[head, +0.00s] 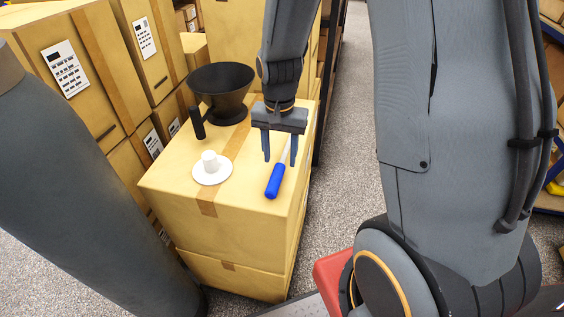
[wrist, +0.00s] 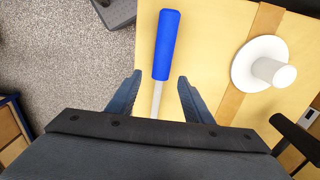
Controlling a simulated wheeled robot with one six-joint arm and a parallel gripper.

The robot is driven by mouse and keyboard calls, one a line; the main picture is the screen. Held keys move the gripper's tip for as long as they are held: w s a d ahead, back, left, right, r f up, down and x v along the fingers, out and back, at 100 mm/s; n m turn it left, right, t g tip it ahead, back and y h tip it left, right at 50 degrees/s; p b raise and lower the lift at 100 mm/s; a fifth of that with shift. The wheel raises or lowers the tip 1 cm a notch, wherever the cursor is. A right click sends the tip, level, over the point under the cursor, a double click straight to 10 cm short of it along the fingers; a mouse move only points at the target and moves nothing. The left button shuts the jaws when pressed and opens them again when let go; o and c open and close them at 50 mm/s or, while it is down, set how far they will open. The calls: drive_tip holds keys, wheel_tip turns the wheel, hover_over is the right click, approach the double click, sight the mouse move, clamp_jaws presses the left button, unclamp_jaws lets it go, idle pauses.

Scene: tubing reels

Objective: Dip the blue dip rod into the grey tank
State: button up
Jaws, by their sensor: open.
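The blue dip rod (head: 275,181) lies on top of a cardboard box, its blue handle towards the near edge and its pale thin shaft pointing back under my gripper. It also shows in the wrist view (wrist: 167,45), with the shaft running between the fingers. My gripper (head: 279,161) is open and points down over the rod, one finger on each side, holding nothing. The fingers also show in the wrist view (wrist: 157,80). A dark grey, funnel-shaped vessel (head: 221,82) with a side handle stands behind on the same box; I cannot tell if it is the grey tank.
A white disc with a short knob (head: 211,172) lies left of the rod, also in the wrist view (wrist: 262,65). The supporting cardboard box (head: 210,235) drops off close to the rod's right. Stacked boxes (head: 75,65) stand behind at left. Speckled floor is open at right.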

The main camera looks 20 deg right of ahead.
sight(280, 164)
drive_tip(key=shift+w+f+p, duration=0.1)
drive_tip(key=shift+f+p, duration=0.2)
drive_tip(key=shift+f, duration=1.45)
clamp_jaws()
drive_tip(key=shift+r, duration=0.1)
